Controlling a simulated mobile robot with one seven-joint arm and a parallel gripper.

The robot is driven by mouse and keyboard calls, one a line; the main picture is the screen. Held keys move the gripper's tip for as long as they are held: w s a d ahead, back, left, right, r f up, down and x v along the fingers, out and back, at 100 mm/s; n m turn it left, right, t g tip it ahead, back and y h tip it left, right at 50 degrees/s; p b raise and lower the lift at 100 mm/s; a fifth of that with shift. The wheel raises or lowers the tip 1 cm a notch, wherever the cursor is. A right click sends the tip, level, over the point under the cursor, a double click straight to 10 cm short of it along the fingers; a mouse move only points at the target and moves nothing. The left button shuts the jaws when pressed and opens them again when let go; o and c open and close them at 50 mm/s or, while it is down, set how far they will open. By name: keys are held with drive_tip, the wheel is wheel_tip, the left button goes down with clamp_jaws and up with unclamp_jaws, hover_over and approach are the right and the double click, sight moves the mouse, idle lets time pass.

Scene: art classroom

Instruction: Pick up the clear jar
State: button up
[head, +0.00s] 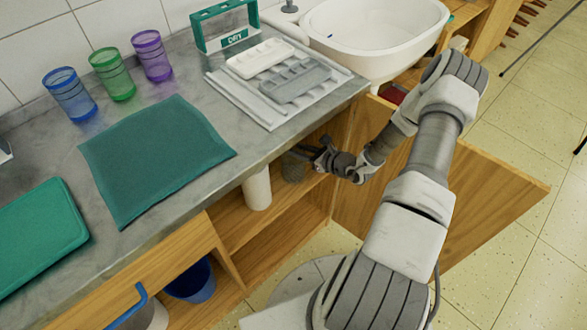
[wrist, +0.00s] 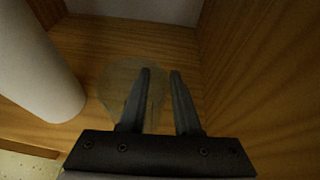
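The clear jar (wrist: 115,88) stands on the wooden cabinet shelf in the wrist view, see-through and faint. In the head view the jar (head: 293,168) shows dimly under the counter edge. My gripper (wrist: 160,72) has its two fingers apart. The left finger overlaps the jar in the picture, and the right finger lies just right of it. I cannot tell whether either finger touches it. In the head view my gripper (head: 316,157) reaches into the cabinet from the right, close beside the jar.
A white cylinder (wrist: 35,75) stands left of the jar; the head view shows it too (head: 257,188). A wooden side wall (wrist: 255,70) is close on the right. The counter (head: 243,160) overhangs the shelf. An open cabinet door (head: 490,200) stands beside my arm.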

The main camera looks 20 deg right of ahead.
clamp_jaws()
idle(1.1)
